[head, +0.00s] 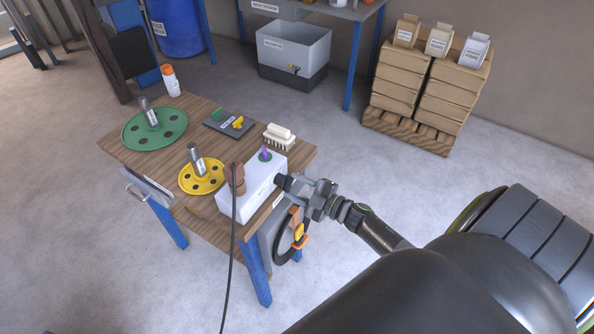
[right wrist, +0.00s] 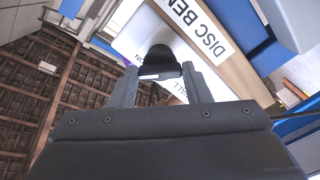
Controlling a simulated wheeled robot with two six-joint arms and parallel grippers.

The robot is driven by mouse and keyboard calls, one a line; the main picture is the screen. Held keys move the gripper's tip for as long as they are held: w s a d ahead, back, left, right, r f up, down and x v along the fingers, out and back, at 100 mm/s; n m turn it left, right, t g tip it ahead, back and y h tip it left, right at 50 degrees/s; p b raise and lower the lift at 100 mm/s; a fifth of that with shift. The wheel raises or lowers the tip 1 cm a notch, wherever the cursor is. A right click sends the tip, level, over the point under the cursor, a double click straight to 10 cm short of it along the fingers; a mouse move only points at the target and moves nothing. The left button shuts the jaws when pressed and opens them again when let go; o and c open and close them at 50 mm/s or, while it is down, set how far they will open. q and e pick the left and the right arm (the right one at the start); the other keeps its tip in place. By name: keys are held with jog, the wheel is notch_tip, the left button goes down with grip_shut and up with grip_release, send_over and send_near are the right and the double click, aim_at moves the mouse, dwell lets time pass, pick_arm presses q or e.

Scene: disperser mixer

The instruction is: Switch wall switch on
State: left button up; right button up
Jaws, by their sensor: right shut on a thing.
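A white box (head: 250,192), which appears to be the wall switch, stands at the right front edge of the wooden table. My right gripper (head: 284,183) is at the box's right side. In the right wrist view its fingers (right wrist: 160,73) are shut on a black knob (right wrist: 158,58) in front of a white face with partly hidden lettering, including "ON". The knob's setting cannot be told. My left gripper is not in view.
A black cable (head: 229,270) hangs in front. Orange and black gear (head: 297,240) hangs below my right gripper.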

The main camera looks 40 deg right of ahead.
jog(key=shift+m, duration=0.4)
jog(key=o, duration=1)
jog(key=shift+s, duration=0.1)
jog(key=b+v, duration=0.4)
jog(key=v, duration=1.3)
jog(key=shift+s+d+f, duration=0.1)
jog(key=shift+d, duration=0.05)
